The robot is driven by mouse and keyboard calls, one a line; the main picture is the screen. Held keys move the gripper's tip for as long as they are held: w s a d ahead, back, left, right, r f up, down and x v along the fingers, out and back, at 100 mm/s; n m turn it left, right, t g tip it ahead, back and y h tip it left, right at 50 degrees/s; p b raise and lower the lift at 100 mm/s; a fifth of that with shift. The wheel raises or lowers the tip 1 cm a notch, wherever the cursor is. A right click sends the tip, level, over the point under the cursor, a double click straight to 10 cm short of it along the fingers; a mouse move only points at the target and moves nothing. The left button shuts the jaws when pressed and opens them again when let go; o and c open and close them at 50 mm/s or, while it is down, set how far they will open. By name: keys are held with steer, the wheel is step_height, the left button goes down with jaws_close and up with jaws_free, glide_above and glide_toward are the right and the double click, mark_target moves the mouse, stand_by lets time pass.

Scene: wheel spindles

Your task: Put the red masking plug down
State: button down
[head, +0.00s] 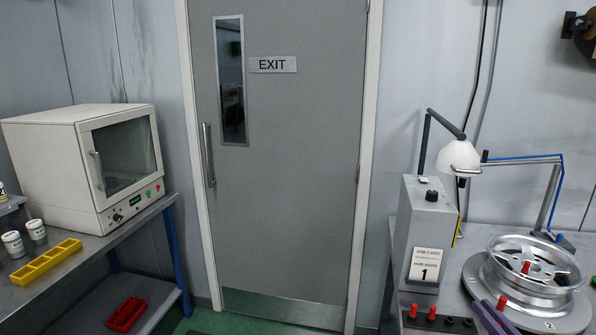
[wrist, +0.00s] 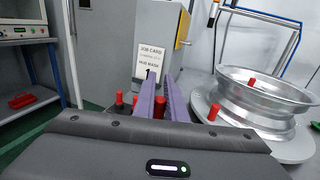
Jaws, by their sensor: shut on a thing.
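My gripper (wrist: 160,82) has two purple fingers, shut on a red masking plug (wrist: 159,106) that shows between them in the wrist view. In the head view my gripper (head: 492,314) is at the lower right, between the grey box and the wheel; its fingers seem to hide the held plug there. Another red plug (wrist: 213,112) stands to the right of the fingers, by the turntable's near edge. A third red plug (wrist: 251,83) sits upright at the wheel (head: 540,262). More red plugs (head: 413,311) stand left of the gripper, below the job card, beside black ones (head: 450,320).
The grey box (head: 423,225) with the job card (head: 426,264) rises behind the fingers. The silver turntable (head: 560,323) and a desk lamp (head: 460,156) are at the right. On the left bench are an oven (head: 88,162) and a yellow tray (head: 46,262); a red tray (head: 126,313) lies below.

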steer(key=w+a+f+n+y, duration=0.1)
steer(key=a+f, duration=0.4)
steer(key=a, duration=0.5)
steer(key=w+a+f+n+g+y, duration=0.1)
steer(key=w+a+f+n+y, duration=0.1)
steer(key=a+f, duration=0.4)
steer(key=w+a+f+n+g+y, duration=0.1)
steer(key=a+f, duration=0.5)
steer(key=a, duration=0.9)
steer(key=w+n+y, duration=0.1)
steer(key=w+y, duration=0.1)
steer(key=y, duration=0.1)
steer(key=shift+w+y, duration=0.35)
steer(key=shift+y, duration=0.05)
steer(key=shift+a, duration=0.2)
steer(key=shift+s, duration=0.2)
